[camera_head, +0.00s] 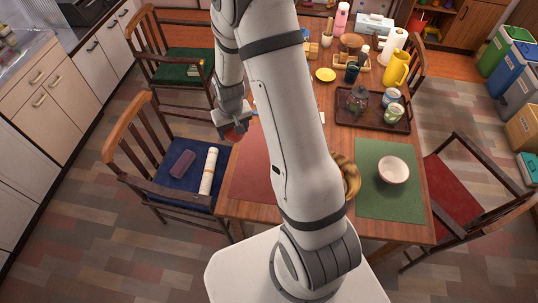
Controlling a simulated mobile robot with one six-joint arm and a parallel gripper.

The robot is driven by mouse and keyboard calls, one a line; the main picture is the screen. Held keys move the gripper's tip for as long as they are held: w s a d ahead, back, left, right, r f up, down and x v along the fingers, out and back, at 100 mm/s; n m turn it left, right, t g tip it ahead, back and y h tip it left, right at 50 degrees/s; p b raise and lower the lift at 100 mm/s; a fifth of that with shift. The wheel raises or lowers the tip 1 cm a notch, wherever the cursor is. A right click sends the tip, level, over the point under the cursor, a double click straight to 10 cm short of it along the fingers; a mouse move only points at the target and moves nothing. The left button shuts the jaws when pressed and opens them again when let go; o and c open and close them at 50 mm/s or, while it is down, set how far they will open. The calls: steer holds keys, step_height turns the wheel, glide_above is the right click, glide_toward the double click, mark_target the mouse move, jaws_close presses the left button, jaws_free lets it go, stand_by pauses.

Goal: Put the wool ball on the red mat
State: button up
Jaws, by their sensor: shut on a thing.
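My gripper (234,126) hangs above the gap between the blue-seated chair and the table's left edge. It is shut on a small reddish round thing, which looks like the wool ball (234,135); the fingers hide most of it. The red mat (252,168) lies flat on the near left of the table, just below and to the right of my gripper. My arm covers its right part. The visible part of the mat is bare.
A green mat (372,205) with a white bowl (393,170) lies at the right. A golden-brown round thing (350,176) is partly behind my arm. A dark tray (373,121) holds a glass jar and cups. The blue-seated chair (165,196) bears a rolled item and a purple block.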

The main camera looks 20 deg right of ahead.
steer(key=shift+s+r, duration=0.1)
steer(key=shift+d+f+b, duration=0.35)
steer(key=shift+b, duration=0.15)
steer(key=s+d+f+m+h+b, duration=0.1)
steer(key=s+d+f+m+b, duration=0.95)
steer(key=b, duration=1.65)
steer(key=shift+g, duration=0.3)
steer(key=f, duration=0.3)
steer(key=w+d+f+b, duration=0.1)
steer(key=f, duration=0.4)
steer(key=shift+w+d+f, duration=0.3)
steer(key=shift+d+f, duration=0.05)
steer(key=shift+d, duration=0.05)
steer(key=shift+f+b, duration=0.1)
steer(key=shift+b, duration=0.2)
steer(key=shift+f, duration=0.2)
steer(key=o, duration=1)
steer(key=shift+r, duration=0.1)
